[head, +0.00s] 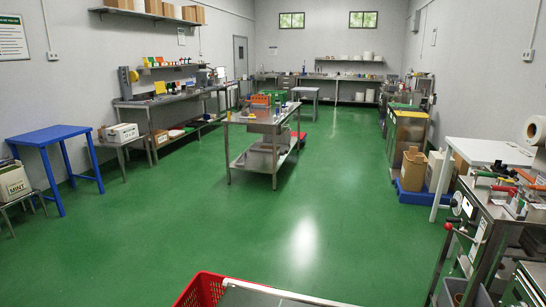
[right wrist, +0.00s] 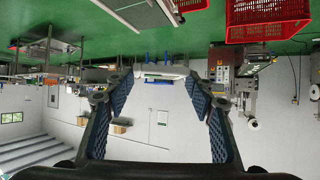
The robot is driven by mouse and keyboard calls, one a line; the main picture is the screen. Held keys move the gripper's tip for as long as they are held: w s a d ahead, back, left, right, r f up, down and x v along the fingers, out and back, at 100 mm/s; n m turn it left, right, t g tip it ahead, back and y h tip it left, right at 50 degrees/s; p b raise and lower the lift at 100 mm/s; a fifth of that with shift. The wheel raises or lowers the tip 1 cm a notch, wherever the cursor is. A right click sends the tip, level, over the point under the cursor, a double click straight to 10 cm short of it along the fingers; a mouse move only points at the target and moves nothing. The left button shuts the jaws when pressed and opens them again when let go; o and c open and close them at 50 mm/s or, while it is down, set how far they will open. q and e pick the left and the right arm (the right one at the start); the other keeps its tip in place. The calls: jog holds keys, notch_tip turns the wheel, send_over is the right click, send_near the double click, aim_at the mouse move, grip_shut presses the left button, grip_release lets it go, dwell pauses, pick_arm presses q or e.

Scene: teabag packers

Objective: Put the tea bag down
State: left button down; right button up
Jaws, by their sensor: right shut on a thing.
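In the right wrist view, my right gripper (right wrist: 160,78) is shut on a thin white thing with a little green on it, which I take to be the tea bag (right wrist: 160,70). It is seen nearly edge-on and spans the gap between the two blue-padded fingertips. The picture is upside down, and the gripper is up in the air with no surface touching the bag. Neither gripper shows in the head view, and my left gripper is in no view.
In the head view a red crate (head: 203,291) and a steel edge (head: 270,293) are close in front. A blue table (head: 48,135) stands left, a steel table (head: 262,121) in the middle, a machine bench (head: 498,215) right. The green floor (head: 300,215) between is clear.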

jog(key=shift+s+d, duration=0.2)
jog(key=shift+s+d+r+n+g, duration=0.1)
jog(key=shift+s+r+n+g, duration=0.15)
jog(key=shift+s+n+g, duration=0.05)
jog(key=shift+s+a+r+n+g+y, duration=0.3)
jog(key=shift+s+r+n+y, duration=0.1)
jog(key=shift+s+r+y, duration=0.15)
jog(key=shift+w+f, duration=0.1)
jog(key=shift+w, duration=0.1)
dwell(0.4)
